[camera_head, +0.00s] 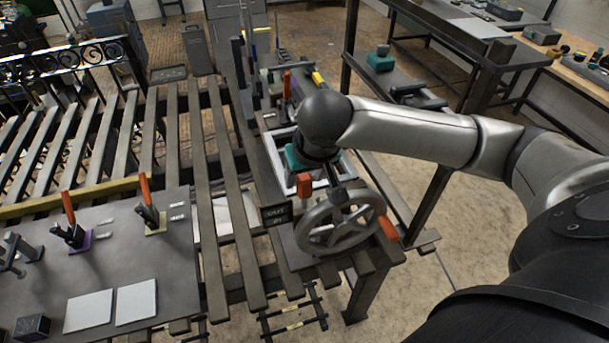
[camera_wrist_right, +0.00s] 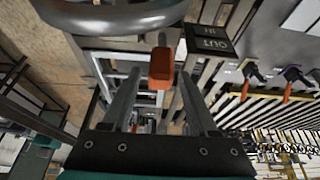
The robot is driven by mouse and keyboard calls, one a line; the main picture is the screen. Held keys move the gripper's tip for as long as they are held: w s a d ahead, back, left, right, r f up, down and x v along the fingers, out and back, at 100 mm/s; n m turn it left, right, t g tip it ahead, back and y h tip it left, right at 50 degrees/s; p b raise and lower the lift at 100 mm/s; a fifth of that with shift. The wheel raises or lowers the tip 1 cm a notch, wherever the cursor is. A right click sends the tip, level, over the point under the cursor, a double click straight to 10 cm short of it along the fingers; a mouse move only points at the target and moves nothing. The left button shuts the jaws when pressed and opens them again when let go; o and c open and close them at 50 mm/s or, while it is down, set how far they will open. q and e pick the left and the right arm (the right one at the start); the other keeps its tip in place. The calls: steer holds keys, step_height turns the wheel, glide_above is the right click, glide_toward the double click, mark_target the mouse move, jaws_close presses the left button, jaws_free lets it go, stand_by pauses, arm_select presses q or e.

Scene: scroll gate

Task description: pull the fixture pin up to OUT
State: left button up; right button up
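The fixture pin has an orange-red grip (camera_head: 304,183) and stands beside the grey handwheel (camera_head: 340,222), behind a small dark sign (camera_head: 276,214). In the right wrist view the orange grip (camera_wrist_right: 161,68) shows between the finger ends of my right gripper (camera_wrist_right: 158,82), with gaps on both sides. The sign (camera_wrist_right: 210,40) there reads OUT and IN, upside down. In the head view my right gripper (camera_head: 328,178) is just above the wheel, close to the pin, and is open. The pin's lower part is largely hidden. My left gripper is not in view.
The wheel has an orange crank handle (camera_head: 388,228) at its right. A grey panel (camera_head: 150,240) at left holds two orange-handled clamps (camera_head: 68,208) and pale plates (camera_head: 136,301). Slatted metal bars lie between. A workbench stands at the back right.

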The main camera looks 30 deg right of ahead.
steer(key=shift+o, duration=0.2)
steer(key=shift+f, duration=0.1)
steer(key=p+v, duration=0.1)
steer(key=v, duration=1.4)
